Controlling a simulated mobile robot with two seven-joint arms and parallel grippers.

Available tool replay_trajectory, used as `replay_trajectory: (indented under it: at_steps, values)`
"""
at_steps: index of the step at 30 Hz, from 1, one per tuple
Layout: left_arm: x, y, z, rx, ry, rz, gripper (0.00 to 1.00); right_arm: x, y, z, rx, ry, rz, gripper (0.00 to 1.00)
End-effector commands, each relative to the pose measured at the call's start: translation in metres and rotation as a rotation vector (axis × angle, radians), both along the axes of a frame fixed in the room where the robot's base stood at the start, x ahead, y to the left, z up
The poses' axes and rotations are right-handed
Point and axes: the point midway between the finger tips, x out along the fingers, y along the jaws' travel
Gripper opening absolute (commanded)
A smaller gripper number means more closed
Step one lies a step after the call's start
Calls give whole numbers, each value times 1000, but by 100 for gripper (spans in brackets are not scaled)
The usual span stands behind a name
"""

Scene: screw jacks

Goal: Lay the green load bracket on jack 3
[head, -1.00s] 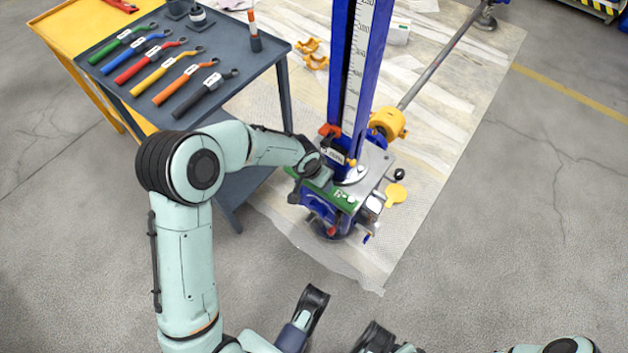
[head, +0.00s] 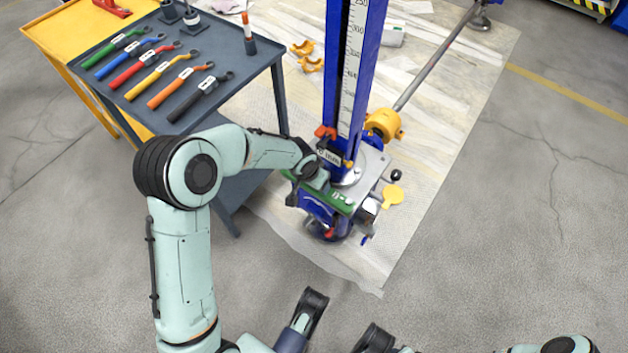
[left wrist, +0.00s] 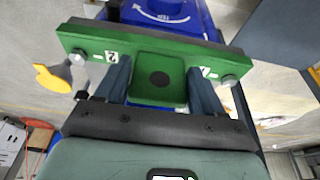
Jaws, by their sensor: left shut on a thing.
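The green load bracket (left wrist: 158,52) spans the left wrist view, with a bolt head near each end and a dark round hole in its middle tab. My left gripper (left wrist: 160,88) has one finger on each side of that tab and is shut on it. In the head view the bracket (head: 342,200) is at the near side of a blue jack (head: 318,211), by the foot of a tall blue scale column (head: 348,75). The wrist hides part of it. I cannot tell whether it touches the jack. No jack number is readable. My right gripper cannot be made out.
A dark tool table (head: 240,68) with several coloured wrenches stands at the left, beside a yellow table (head: 45,30). A yellow clamp (head: 384,124) and rod (head: 432,60) lie behind the column. A yellow tag (head: 392,196) is right of the jack. The floor at right is clear.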

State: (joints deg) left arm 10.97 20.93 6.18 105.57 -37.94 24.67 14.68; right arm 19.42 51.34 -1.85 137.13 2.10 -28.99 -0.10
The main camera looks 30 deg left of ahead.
Motion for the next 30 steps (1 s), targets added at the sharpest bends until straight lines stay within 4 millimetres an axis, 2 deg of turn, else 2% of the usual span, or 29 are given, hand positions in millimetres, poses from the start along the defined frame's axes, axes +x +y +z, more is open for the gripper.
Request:
replay_trajectory:
  at_steps: [30]
  values:
    - [2,-1,-19,0,-7,-1,26,3,0,-17,0,1,0,43]
